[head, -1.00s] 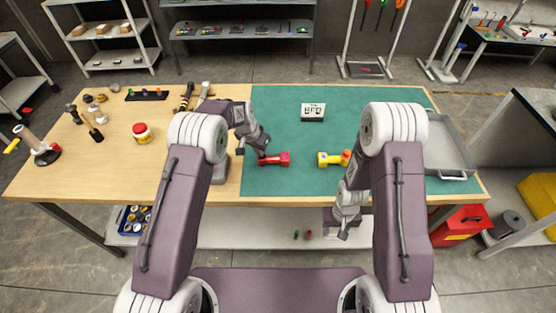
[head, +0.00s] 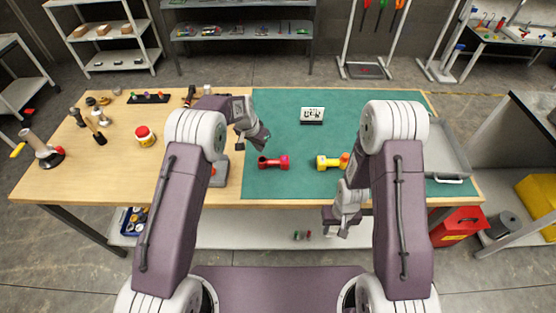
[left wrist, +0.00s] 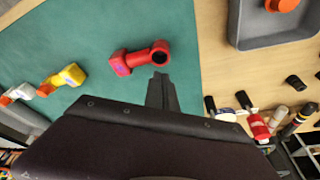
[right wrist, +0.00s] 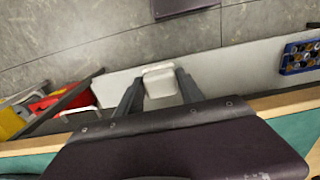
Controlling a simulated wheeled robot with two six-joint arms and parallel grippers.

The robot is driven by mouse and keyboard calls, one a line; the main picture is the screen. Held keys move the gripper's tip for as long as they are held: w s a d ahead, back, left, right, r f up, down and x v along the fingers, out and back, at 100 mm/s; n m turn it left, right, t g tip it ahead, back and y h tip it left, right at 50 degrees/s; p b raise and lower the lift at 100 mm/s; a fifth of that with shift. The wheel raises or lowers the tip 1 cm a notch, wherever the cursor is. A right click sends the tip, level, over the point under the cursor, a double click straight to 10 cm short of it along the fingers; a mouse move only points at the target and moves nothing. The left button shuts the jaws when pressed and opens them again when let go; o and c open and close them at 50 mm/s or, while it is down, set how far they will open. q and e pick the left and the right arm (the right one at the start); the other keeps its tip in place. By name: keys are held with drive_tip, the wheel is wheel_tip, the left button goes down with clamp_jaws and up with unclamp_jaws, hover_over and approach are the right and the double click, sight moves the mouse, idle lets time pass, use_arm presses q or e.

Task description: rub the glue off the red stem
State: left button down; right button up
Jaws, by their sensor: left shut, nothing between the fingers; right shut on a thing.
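The red stem (head: 273,162) lies on the green mat, left of a yellow stem (head: 330,162). In the left wrist view the red stem (left wrist: 140,60) shows an open round end and a small bluish mark at the other end; I cannot make out glue. My left gripper (head: 262,142) is shut and empty, above and just behind the red stem; its closed fingers (left wrist: 160,88) show below the stem's round end. My right gripper (head: 340,229) is low in front of the table edge. In the right wrist view it (right wrist: 158,88) is shut on a white block (right wrist: 160,80).
A grey tray (head: 220,172) is left of the mat, and a larger grey tray (head: 446,157) lies at the right. A red-lidded jar (head: 145,137) and several tools occupy the wooden left side.

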drive_tip(key=shift+r, duration=0.4)
use_arm(q)
drive_tip(key=shift+r, duration=0.55)
use_arm(e)
drive_tip(key=shift+f, duration=0.1)
